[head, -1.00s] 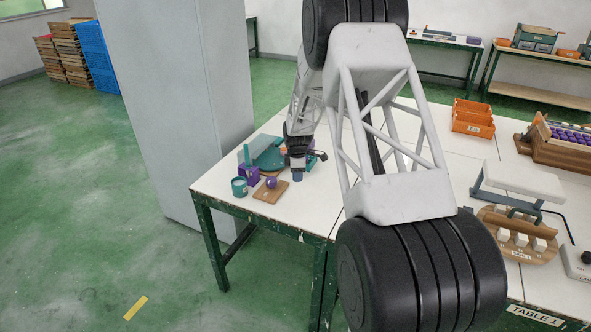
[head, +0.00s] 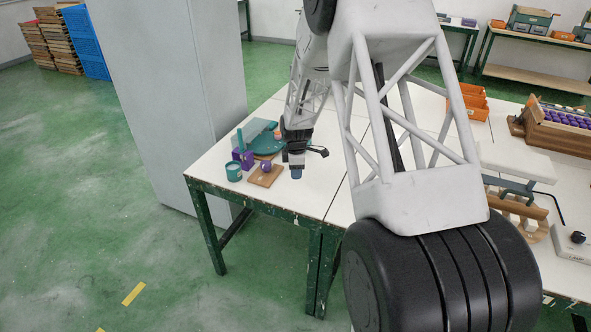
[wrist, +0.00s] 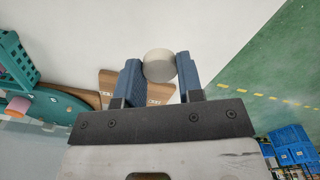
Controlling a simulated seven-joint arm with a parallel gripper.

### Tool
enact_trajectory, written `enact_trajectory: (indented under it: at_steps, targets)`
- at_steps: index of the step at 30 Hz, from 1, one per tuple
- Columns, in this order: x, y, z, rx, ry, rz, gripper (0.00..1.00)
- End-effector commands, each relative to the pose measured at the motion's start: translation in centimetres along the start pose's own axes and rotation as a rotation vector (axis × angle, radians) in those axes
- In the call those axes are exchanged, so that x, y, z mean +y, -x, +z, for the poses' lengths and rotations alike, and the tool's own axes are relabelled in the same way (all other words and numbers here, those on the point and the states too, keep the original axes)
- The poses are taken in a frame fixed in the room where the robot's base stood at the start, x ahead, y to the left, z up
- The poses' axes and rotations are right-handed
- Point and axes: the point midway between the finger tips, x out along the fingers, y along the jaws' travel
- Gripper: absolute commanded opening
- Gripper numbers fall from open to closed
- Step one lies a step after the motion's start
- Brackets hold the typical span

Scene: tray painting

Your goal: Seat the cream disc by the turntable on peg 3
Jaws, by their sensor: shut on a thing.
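My gripper (head: 296,174) is shut on a pale cream disc (wrist: 160,66). In the wrist view its two blue fingers grip the disc by its sides, and the disc sticks out beyond their tips. In the head view the fingers are over the left part of the white table, and the disc cannot be made out there. The teal turntable (head: 267,147) is behind and left of my gripper; it also shows at the left of the wrist view (wrist: 62,106). I cannot make out peg 3 or any peg numbers.
A small wooden board (head: 261,181) with a purple ball (head: 266,167) lies left of my gripper. A teal cup (head: 233,172) and a purple block (head: 246,159) stand near it. The table's front edge is close. Bare white tabletop (head: 318,190) lies right of the gripper.

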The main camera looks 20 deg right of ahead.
Motion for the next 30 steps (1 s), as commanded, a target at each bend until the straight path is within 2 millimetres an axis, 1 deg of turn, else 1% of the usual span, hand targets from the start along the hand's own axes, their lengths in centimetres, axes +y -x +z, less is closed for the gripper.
enact_trajectory:
  at_steps: [15,20,26,30]
  targets:
    - [0.1,0.0,0.0,0.0,0.0,0.001,0.13]
    - [0.5,0.1,-0.2,0.0,0.002,0.001,0.13]
    - [2.4,0.4,-0.9,0.0,0.009,0.002,0.13]
    - [4.7,0.8,-1.8,0.0,0.018,0.001,0.13]
